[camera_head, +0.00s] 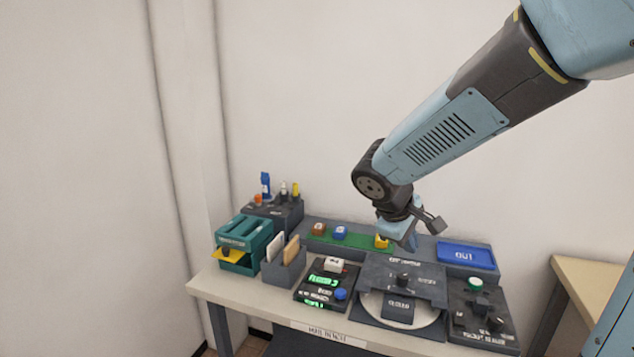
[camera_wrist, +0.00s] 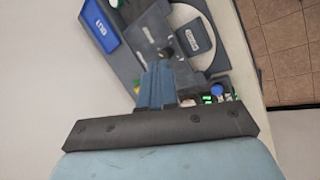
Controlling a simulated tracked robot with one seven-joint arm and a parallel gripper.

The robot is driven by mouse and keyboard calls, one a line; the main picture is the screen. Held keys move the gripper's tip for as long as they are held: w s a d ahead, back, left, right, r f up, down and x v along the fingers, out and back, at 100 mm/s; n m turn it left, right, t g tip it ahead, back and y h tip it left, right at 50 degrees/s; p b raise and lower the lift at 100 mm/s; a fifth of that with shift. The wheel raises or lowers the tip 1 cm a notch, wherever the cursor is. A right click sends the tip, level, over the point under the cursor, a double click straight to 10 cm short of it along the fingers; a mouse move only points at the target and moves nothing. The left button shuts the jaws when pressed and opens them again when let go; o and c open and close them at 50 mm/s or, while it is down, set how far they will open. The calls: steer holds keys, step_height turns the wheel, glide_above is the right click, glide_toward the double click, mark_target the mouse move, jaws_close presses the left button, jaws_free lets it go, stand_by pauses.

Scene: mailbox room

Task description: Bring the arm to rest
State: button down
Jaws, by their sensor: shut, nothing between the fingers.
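My arm reaches in from the upper right of the head view. My gripper (camera_head: 410,238) hangs over the back part of the table (camera_head: 240,287), in front of the wall and left of the blue tray (camera_head: 466,255). Its fingers are shut with nothing between them. In the wrist view the closed gripper (camera_wrist: 157,88) points at the table's devices. The gripper hides part of the green strip's right end in the head view. I cannot tell exactly how high it is above the table.
A teal box (camera_head: 243,245), a holder with envelopes (camera_head: 284,263), a panel with green displays (camera_head: 326,285), a round white plate (camera_head: 428,314) and a dark button panel (camera_head: 480,312) crowd the table. A second table (camera_head: 585,288) stands right. Open air surrounds the arm.

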steer(key=s+d+r+m+t+y, duration=0.1)
steer(key=s+r+m, duration=0.3)
steer(key=s, duration=0.4)
steer(key=s+d+r+m+y, duration=0.3)
steer(key=s+r+m+y, duration=0.1)
steer(key=s, duration=0.3)
steer(key=shift+s+d+r+m+t, duration=0.15)
steer(key=shift+s+r+m+t, duration=0.25)
steer(key=shift+r+m, duration=0.15)
